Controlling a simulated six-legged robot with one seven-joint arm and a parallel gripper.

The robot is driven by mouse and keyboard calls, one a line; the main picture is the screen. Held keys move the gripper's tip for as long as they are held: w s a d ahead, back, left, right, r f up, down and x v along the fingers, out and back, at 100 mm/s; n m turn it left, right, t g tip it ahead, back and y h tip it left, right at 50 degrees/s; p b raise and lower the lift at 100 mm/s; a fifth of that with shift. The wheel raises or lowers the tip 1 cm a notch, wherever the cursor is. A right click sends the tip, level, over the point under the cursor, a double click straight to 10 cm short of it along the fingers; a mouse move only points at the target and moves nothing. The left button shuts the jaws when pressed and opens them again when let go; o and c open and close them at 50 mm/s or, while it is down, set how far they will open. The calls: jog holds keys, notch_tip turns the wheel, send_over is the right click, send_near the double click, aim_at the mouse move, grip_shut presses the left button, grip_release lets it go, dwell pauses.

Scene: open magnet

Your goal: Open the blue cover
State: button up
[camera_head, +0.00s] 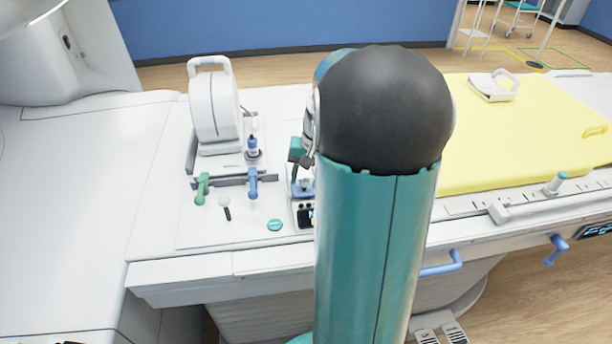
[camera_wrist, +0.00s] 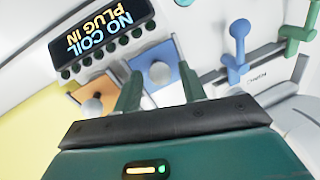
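The blue cover (camera_wrist: 172,52) is a small blue square plate with a round pale knob (camera_wrist: 160,73) on the panel in the wrist view. In the head view a bit of blue (camera_head: 303,188) shows below my gripper, mostly hidden by my arm. My gripper (camera_wrist: 160,82) has its two green fingers spread apart with nothing clamped between them. The fingertips point at the blue cover, one on each side of its knob in the picture. I cannot tell how far they are from it. In the head view my gripper (camera_head: 301,158) is partly hidden behind my arm.
An orange plate (camera_wrist: 80,92) with a similar knob lies left of the blue cover. A display (camera_wrist: 108,30) reads "NO COIL PLUG IN". A blue lever (camera_wrist: 238,45) and a green lever (camera_wrist: 298,35) stand to the right. A yellow mattress (camera_head: 510,135) covers the table's right side.

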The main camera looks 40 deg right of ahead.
grip_shut()
jog(key=w+d, duration=0.1)
jog(key=w, duration=0.1)
jog(key=w+d, duration=0.2)
jog(key=w, duration=0.1)
jog(key=shift+w+d, duration=0.3)
jog(key=shift+d, duration=0.1)
jog(key=shift+o, duration=1)
grip_release()
jog(key=shift+r, duration=0.1)
notch_tip(320, 180, up, 13)
jog(key=s+d, duration=0.1)
jog(key=s, duration=0.1)
jog(key=shift+d+r, duration=0.2)
jog(key=shift+d, duration=0.2)
